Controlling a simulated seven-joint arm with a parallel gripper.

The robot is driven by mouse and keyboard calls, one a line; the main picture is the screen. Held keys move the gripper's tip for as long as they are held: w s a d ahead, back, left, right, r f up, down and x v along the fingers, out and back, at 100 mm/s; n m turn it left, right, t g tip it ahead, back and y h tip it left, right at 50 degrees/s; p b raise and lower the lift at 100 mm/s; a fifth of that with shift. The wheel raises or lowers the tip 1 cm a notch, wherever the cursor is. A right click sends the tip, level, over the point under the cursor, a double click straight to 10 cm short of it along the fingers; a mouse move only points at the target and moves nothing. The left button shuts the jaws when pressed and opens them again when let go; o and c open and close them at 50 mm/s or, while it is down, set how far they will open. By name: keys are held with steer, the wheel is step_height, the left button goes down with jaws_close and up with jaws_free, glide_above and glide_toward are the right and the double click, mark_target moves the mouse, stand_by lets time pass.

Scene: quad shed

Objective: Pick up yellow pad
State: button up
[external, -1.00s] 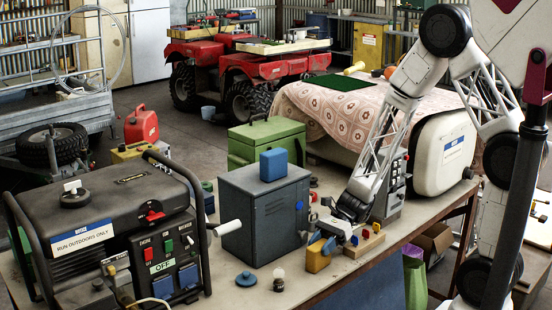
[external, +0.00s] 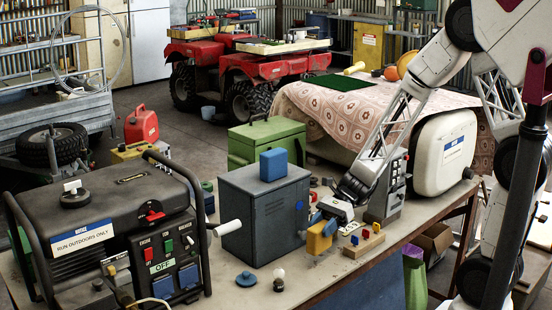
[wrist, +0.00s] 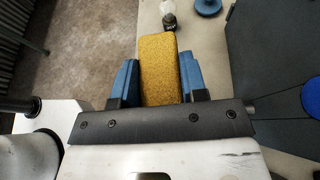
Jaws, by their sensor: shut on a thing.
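The yellow pad (external: 319,238) is a small block, held above the bench near its front edge. My gripper (external: 320,224) is shut on it. In the wrist view the yellow pad (wrist: 159,70) stands between the two blue fingers of my gripper (wrist: 160,82), with a finger against each side. Its far end sticks out past the fingertips. In the external view my gripper partly hides its top.
A grey metal box (external: 265,212) with a blue block (external: 273,164) on top stands just left. A wooden peg board (external: 364,241) is to the right. A small bulb (external: 279,280) and a blue knob (external: 246,279) lie on the bench (external: 300,285) in front.

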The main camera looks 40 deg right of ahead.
steer(key=shift+r, duration=1.85)
